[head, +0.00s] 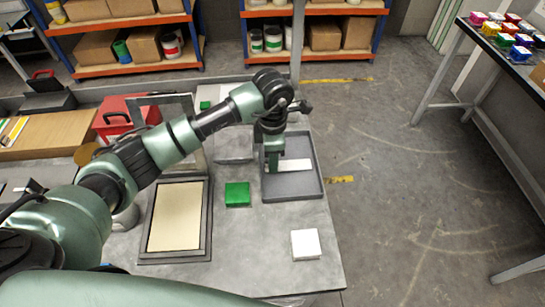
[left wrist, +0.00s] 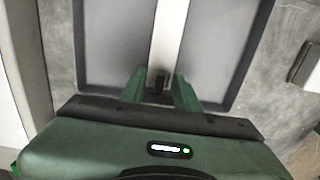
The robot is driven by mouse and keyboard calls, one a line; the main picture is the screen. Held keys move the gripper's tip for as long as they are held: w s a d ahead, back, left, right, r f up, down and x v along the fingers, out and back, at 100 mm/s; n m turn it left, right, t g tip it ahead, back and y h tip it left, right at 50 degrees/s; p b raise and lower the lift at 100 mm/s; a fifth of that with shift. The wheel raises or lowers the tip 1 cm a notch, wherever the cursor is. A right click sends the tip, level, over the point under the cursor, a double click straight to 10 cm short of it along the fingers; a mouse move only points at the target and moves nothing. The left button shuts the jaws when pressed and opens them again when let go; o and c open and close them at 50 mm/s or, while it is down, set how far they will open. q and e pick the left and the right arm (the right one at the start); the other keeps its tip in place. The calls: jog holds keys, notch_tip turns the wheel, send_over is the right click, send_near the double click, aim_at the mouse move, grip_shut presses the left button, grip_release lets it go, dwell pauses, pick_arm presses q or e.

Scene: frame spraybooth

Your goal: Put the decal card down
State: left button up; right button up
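The white decal card (head: 294,165) is a pale strip over the grey tray (head: 318,182) in the head view. Its long strip (left wrist: 170,30) runs away from my fingers in the left wrist view. My left gripper (head: 271,166) points down at the card's left end. In the left wrist view its green fingers (left wrist: 159,84) stand close on both sides of a small dark piece at the card's near end, and appear shut on it. The fingers hide part of this end. I cannot tell whether the card touches the tray floor. My right gripper is not in view.
A green block (head: 237,194) and a framed cream panel (head: 177,216) lie left of the tray. A white block (head: 305,244) lies in front of it. A red toolbox (head: 115,118) stands at the back left. Bare table (head: 255,260) lies between panel and white block.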

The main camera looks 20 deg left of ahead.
pick_arm(q)
jog(key=shift+r+p, duration=0.25)
jog(key=shift+p, duration=0.05)
jog(key=shift+w+r+b, duration=0.1)
jog(key=shift+r+b, duration=0.2)
jog(key=shift+b, duration=0.1)
notch_tip(320, 180, up, 11)
jog(key=b, duration=0.3)
jog(key=shift+r, duration=0.15)
